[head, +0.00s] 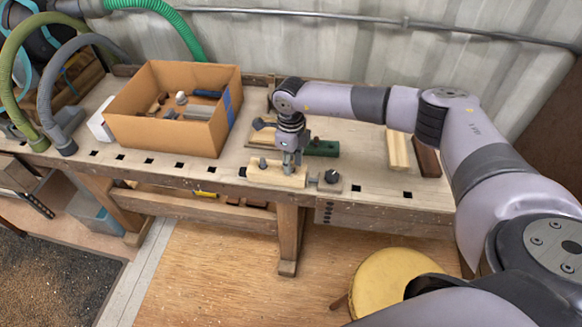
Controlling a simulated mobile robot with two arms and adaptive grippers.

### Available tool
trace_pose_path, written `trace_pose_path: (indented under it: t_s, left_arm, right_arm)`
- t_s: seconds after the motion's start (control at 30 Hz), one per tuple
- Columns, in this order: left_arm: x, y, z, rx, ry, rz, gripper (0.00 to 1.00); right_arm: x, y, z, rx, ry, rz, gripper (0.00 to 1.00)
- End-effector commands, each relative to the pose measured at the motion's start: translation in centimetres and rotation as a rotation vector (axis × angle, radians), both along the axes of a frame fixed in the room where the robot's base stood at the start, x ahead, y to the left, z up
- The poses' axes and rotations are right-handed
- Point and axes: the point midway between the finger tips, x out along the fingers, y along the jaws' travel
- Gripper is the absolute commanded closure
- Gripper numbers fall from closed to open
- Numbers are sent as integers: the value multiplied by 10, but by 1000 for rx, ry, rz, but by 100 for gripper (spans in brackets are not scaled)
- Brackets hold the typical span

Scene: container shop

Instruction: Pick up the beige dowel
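My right gripper (291,163) points down at the front edge of the workbench (210,173), directly over a pale beige wooden piece (262,177). The fingertips are close to this piece, but I cannot tell whether they touch it or hold anything. Whether the fingers are open or shut is too small to make out. I cannot clearly make out a separate beige dowel; the gripper hides part of the piece below it. My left gripper is out of view.
An open cardboard box (162,134) with several small items stands left of the gripper. A green piece (322,148) lies just behind it. Beige strips (397,150) and a dark brown block (427,158) lie to the right. A yellow round stool (388,283) stands in front.

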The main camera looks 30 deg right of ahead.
Motion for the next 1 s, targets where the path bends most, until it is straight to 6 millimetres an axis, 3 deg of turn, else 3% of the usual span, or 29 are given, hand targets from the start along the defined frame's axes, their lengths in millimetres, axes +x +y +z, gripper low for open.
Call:
trace_pose_path:
  t_s: [0.33,0.67,0.87,1.0]
  left_arm:
    - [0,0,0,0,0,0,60]
    - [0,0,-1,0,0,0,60]
    - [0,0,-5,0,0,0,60]
    - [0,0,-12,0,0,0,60]
  right_arm:
    - [0,0,0,0,0,0,99]
    - [0,0,4,1,-1,0,99]
    - [1,0,25,1,-3,1,99]
    - [2,0,56,1,-7,1,99]
